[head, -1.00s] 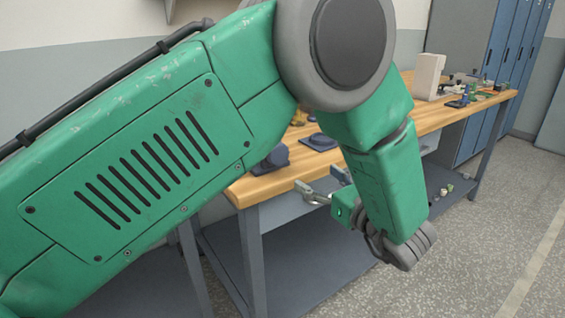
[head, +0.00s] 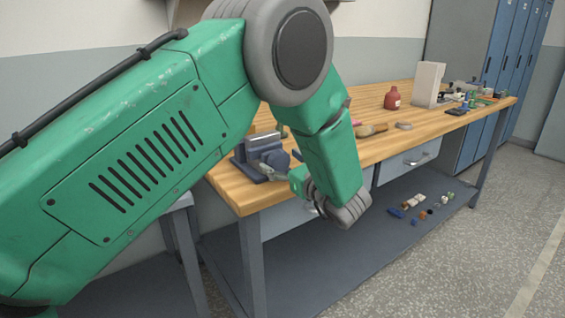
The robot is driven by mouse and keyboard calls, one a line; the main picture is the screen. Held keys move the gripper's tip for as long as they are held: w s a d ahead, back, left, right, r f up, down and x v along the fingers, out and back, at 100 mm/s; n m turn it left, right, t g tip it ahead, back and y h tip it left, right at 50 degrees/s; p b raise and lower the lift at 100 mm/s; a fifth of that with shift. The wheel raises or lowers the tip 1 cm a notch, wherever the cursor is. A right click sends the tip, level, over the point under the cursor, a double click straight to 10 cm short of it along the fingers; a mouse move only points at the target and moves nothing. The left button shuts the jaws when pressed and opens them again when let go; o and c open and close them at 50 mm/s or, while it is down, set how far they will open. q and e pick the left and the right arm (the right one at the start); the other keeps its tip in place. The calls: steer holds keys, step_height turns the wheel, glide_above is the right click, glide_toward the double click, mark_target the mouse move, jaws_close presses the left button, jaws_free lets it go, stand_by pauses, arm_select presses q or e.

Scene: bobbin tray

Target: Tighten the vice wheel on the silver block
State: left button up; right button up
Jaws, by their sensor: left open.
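A dark blue vice (head: 248,170) stands on the near left end of the wooden bench. A silver block (head: 262,139) sits at its top, between its jaws. The round dark blue part on the vice's right side looks like the vice wheel (head: 277,160). My left gripper (head: 297,168) is open and just right of the wheel, low by the bench's front edge. My green wrist partly hides its fingers, and I cannot tell whether they touch the wheel. My right gripper is out of view.
On the wooden bench (head: 228,190) are a red bottle (head: 392,98), a brush (head: 372,130) and a pale upright block (head: 428,84). Small parts crowd the far right end. Loose items lie on the lower shelf (head: 330,262). Blue lockers (head: 490,60) stand behind.

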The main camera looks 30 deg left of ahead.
arm_select(q)
steer(key=shift+a+f, duration=0.1)
steer(key=shift+a, duration=0.4)
steer(key=shift+d, duration=0.1)
steer(key=c, duration=1.2)
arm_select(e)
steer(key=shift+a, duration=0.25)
